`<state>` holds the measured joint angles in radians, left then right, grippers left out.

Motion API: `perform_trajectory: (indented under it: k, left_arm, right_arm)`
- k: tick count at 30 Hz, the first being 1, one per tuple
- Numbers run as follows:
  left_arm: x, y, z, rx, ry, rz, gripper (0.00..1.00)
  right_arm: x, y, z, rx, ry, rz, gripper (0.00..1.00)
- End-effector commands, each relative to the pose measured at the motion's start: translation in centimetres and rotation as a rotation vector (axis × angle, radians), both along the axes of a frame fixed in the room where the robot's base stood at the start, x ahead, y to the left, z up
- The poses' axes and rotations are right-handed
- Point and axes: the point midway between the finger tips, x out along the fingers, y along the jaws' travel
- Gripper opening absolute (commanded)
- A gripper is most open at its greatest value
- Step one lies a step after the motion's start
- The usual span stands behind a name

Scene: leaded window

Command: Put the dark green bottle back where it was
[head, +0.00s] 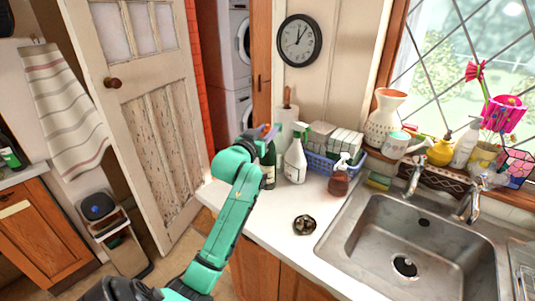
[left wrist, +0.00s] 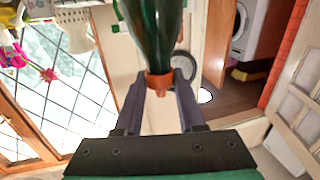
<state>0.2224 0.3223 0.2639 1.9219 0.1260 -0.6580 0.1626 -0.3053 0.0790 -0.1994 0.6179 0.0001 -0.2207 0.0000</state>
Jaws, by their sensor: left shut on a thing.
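The dark green bottle (head: 269,172) is upright at the back left of the white counter, left of a white spray bottle. I cannot tell whether its base touches the counter. My left gripper (head: 267,132) is at its top, and my arm hides part of the bottle. In the left wrist view the dark green bottle (left wrist: 155,32) has an orange neck between the two fingers of my left gripper (left wrist: 158,88), which are shut on it. My right gripper is in neither view.
The white spray bottle (head: 296,160), a brown soap bottle (head: 340,181) and a blue basket (head: 320,164) stand close by on the right. A small dark round item (head: 305,225) lies nearer, before the sink (head: 352,247). Another green bottle (head: 10,156) stands far left.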

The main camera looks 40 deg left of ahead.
Motion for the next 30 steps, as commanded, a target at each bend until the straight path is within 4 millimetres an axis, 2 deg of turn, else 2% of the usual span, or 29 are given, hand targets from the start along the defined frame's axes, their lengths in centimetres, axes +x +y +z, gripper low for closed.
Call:
perform_trajectory:
  k: [3,8,12,15,22,23,24,25,30]
  left_arm:
    - [-0.1,0.0,-2.5,-0.001,-0.001,0.001,0.0]
    - [0.0,0.0,-4.6,0.001,-0.004,0.0,0.0]
    - [0.0,0.0,-7.1,0.002,-0.003,0.0,0.0]
    - [0.0,0.0,-7.9,0.003,-0.006,0.0,0.0]
    - [0.0,0.0,-8.0,0.003,-0.006,0.0,0.0]
    - [0.0,0.0,-8.2,0.001,-0.002,0.0,0.46]
    - [0.0,0.0,-8.2,0.001,-0.002,0.0,0.62]
    - [0.0,0.0,-8.2,0.001,-0.002,0.0,0.69]
    - [0.0,0.0,-8.2,0.001,-0.002,0.0,0.69]
  right_arm:
    - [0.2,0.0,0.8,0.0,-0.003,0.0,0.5]
    - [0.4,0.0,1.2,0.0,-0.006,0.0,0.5]
    - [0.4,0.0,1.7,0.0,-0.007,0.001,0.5]
    - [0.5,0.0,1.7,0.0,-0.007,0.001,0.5]
    - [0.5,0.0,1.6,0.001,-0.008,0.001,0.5]
    - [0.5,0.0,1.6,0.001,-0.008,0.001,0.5]
    - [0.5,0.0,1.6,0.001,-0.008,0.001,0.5]
    - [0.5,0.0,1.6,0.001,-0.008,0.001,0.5]
    - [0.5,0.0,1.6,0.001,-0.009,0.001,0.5]
